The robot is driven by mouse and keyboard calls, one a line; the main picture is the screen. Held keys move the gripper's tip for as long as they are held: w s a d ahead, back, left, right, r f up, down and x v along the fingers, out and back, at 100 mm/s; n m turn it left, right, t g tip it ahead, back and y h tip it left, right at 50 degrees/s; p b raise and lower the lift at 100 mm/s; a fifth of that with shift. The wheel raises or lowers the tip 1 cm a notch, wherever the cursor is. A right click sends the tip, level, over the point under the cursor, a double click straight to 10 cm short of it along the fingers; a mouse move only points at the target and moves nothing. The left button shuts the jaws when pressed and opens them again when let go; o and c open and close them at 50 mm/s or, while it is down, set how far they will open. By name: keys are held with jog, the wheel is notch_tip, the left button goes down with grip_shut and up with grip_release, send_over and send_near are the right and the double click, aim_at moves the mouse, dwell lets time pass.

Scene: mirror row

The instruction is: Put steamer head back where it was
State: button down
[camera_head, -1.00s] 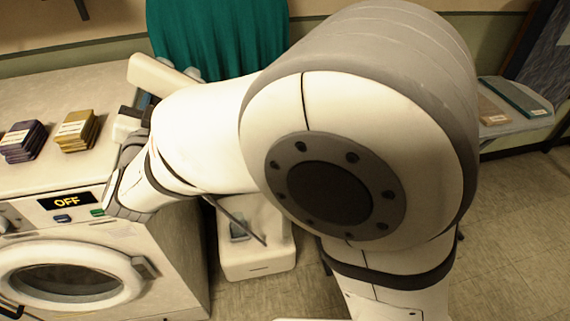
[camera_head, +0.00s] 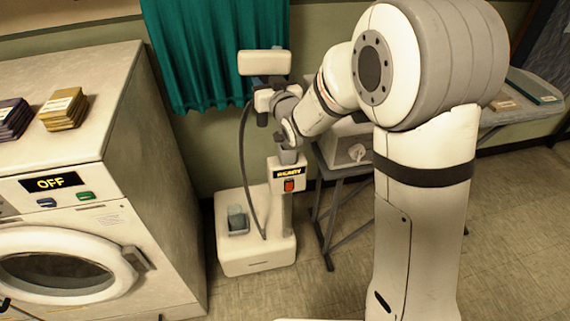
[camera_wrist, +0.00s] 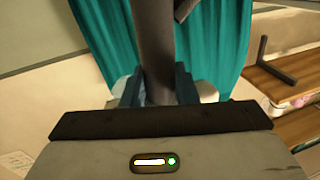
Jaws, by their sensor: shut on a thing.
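The steamer head (camera_head: 264,63) is a cream block held up in front of the teal curtain, roughly level. My gripper (camera_head: 264,84) is shut on its handle just below the block. In the wrist view, the dark handle (camera_wrist: 154,45) stands between the blue-grey fingers of my gripper (camera_wrist: 158,88). A dark hose (camera_head: 243,165) hangs from the head to the steamer base (camera_head: 258,262) on the floor. The steamer's post (camera_head: 287,210) carries a panel reading READY with a red switch (camera_head: 289,185). A grey cup-like holder (camera_head: 290,158) tops the post, below my wrist, partly hidden.
A washer (camera_head: 90,190) with an OFF display stands at left, with folded cloths (camera_head: 63,108) on top. The teal curtain (camera_head: 210,50) hangs behind the head. A small table (camera_head: 345,170) stands right of the post, partly behind my arm. An ironing-board-like surface (camera_head: 520,112) is farther right.

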jog(key=d+f, duration=0.3)
jog(key=f, duration=0.4)
jog(key=w+d+f+n, duration=0.1)
jog(key=d+f, duration=0.2)
jog(key=f, duration=0.5)
jog(key=shift+w+n+g+y+b, duration=0.15)
jog(key=shift+n+g+y+b, duration=0.15)
jog(key=shift+b, duration=0.1)
jog(key=shift+f, duration=0.15)
jog(key=c, duration=1.1)
grip_release()
jog(key=shift+c, duration=0.2)
